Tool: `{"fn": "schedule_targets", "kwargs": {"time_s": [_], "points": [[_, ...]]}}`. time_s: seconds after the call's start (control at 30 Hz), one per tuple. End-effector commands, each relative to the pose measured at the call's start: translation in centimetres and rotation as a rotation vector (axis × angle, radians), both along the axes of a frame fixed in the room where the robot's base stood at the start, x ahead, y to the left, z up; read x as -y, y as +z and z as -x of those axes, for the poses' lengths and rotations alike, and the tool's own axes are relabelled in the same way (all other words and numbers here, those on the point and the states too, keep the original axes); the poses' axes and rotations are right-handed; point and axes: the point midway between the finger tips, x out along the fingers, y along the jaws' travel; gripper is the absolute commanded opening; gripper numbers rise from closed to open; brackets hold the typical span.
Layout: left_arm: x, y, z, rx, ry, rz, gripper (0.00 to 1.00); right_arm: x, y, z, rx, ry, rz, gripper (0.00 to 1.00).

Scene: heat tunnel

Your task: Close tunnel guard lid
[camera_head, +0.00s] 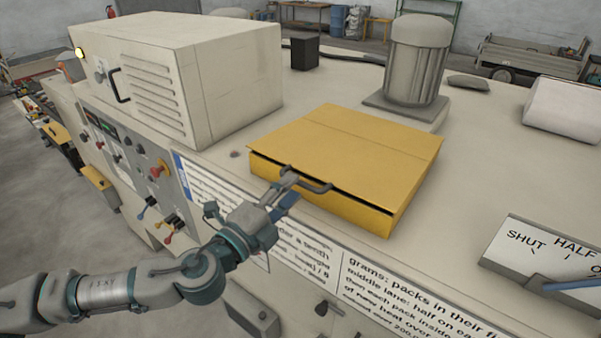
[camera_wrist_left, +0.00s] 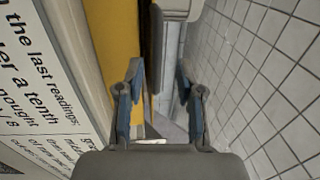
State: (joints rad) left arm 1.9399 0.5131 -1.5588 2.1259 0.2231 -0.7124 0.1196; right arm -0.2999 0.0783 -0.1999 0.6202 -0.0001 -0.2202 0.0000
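The yellow guard lid (camera_head: 345,140) lies almost flat over its yellow box (camera_head: 350,212). A dark gap shows along the front edge, so the lid is slightly raised there. A dark bar handle (camera_head: 318,187) sits on the lid's front edge. My left gripper (camera_head: 288,180) is at the left end of this handle, in front of the box. In the left wrist view its two fingers (camera_wrist_left: 160,70) stand apart, with the yellow front (camera_wrist_left: 118,35) to their left. Nothing is clearly gripped, and whether the fingers touch the handle is hidden. My right gripper is not in view.
A beige vented cabinet (camera_head: 185,75) stands left of the box. A grey cylinder (camera_head: 417,60) stands behind it. A panel marked SHUT and HALF (camera_head: 540,250) with a blue bar (camera_head: 575,285) is at the right.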

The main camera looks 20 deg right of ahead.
Motion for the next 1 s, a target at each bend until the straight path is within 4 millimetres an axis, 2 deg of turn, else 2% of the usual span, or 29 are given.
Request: {"fn": "schedule_targets", "kwargs": {"time_s": [0.1,0.23,0.6,0.63,0.77,1.0], "points": [[1.7,0.4,-1.2,0.000,0.000,0.000,0.37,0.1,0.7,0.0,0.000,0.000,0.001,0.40],[2.8,0.4,-2.1,-0.001,0.000,0.001,0.37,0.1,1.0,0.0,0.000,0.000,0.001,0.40],[3.2,0.4,-2.5,0.001,0.000,0.001,0.37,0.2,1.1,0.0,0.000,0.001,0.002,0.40],[3.2,0.4,-2.5,0.001,0.000,0.001,0.32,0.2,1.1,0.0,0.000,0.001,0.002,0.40],[3.2,0.4,-2.5,0.000,0.000,0.000,0.00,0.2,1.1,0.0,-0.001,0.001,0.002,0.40],[3.2,0.4,-2.5,0.001,0.000,0.001,0.00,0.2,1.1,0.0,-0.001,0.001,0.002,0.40]]}}
